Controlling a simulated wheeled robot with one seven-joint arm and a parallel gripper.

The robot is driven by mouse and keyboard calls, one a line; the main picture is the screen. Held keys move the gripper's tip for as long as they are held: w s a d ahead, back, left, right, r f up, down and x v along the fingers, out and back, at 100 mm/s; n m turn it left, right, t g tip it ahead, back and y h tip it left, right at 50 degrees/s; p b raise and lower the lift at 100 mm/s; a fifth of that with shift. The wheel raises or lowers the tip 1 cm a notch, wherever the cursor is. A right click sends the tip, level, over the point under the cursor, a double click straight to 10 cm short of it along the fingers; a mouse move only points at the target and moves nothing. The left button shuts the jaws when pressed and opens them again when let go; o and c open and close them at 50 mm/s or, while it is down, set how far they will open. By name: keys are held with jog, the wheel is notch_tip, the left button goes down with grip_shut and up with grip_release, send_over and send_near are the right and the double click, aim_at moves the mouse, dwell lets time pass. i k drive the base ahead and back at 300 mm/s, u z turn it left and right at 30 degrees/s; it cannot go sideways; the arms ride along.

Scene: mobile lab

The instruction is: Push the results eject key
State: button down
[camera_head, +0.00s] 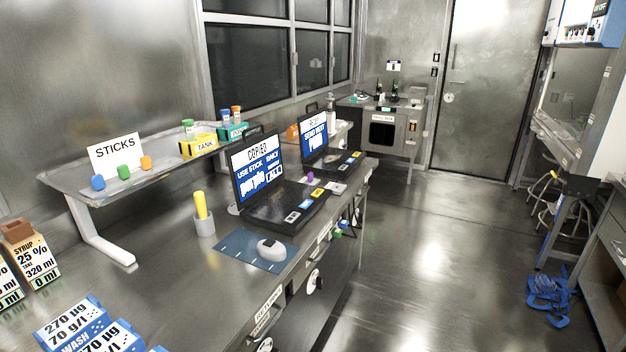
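I cannot tell which key is the results eject key. A purple stick (310,176) shows between the two laptops. My gripper is not in view.
A grey mouse (271,248) lies on a blue mat (250,250) before the near laptop. A cup (204,222) holds a yellow rod. A raised shelf (160,165) bears coloured sticks. The floor (430,270) right of the bench is clear; blue cables (548,298) lie farther right.

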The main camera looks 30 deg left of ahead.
aim_at(318, 192)
jog(key=u, duration=0.3)
jog(key=i, duration=1.15)
jog(key=u, duration=0.9)
jog(key=i, duration=1)
jog(key=u, duration=0.4)
